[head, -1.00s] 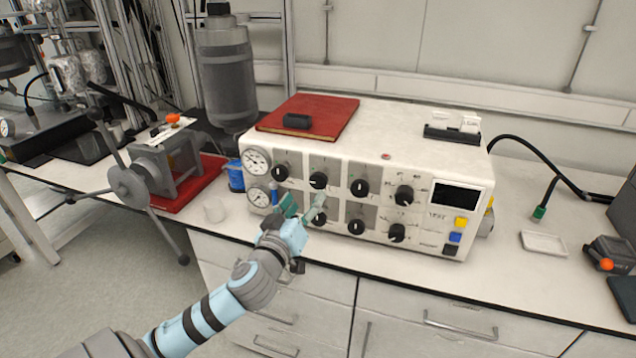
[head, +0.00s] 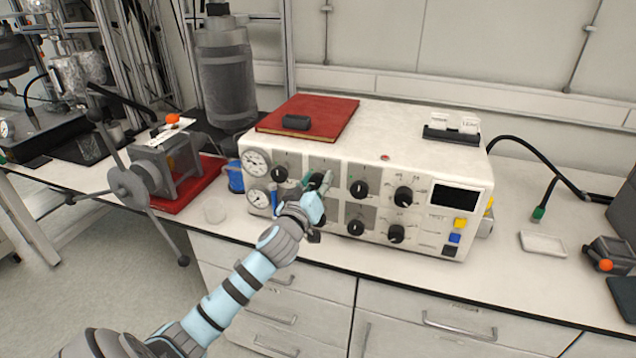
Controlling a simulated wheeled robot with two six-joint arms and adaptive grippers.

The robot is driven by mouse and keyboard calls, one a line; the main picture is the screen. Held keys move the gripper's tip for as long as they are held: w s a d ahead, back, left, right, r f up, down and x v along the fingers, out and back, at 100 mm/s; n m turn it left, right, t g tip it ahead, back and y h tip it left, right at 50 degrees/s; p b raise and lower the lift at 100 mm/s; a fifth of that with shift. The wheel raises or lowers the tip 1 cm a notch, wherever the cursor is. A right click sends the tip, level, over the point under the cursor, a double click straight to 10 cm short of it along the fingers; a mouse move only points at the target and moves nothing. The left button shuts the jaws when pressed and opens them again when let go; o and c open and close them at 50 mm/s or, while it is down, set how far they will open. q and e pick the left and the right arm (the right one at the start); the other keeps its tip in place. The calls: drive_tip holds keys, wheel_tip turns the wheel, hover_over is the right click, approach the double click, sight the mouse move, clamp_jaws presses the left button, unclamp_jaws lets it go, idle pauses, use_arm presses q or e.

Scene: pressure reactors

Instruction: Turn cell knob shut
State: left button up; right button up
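The white control box (head: 420,166) stands on the bench with two rows of black knobs on its front. My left gripper (head: 318,181) is at the second knob from the left in the upper row. Its teal and pale fingers lie on either side of that knob and cover most of it. I cannot tell whether they touch it. Other upper knobs are the first (head: 280,174), the third (head: 359,189) and the fourth (head: 404,197). The panel labels are too small to read, so I cannot tell which is the cell knob. My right gripper is out of view.
Two round gauges (head: 256,162) sit at the panel's left end. A red book (head: 335,118) lies on the box. A small white tray (head: 543,243) lies to the right on fairly clear bench.

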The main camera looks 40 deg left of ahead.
use_arm(q)
drive_tip(key=shift+m, duration=0.3)
drive_tip(key=m+p, duration=0.1)
drive_tip(key=m, duration=0.1)
drive_tip(key=shift+m, duration=0.4)
drive_tip(key=m+p, duration=0.2)
drive_tip(key=m, duration=0.3)
drive_tip(key=shift+p, duration=0.3)
drive_tip(key=m+p, duration=0.1)
drive_tip(key=m, duration=0.3)
drive_tip(key=shift+m, duration=0.4)
drive_tip(key=shift+m+p, duration=0.95)
drive_tip(key=shift+m, duration=1.45)
drive_tip(key=shift+c, duration=0.2)
drive_tip(key=o, duration=1.2)
drive_tip(key=shift+d, duration=0.1)
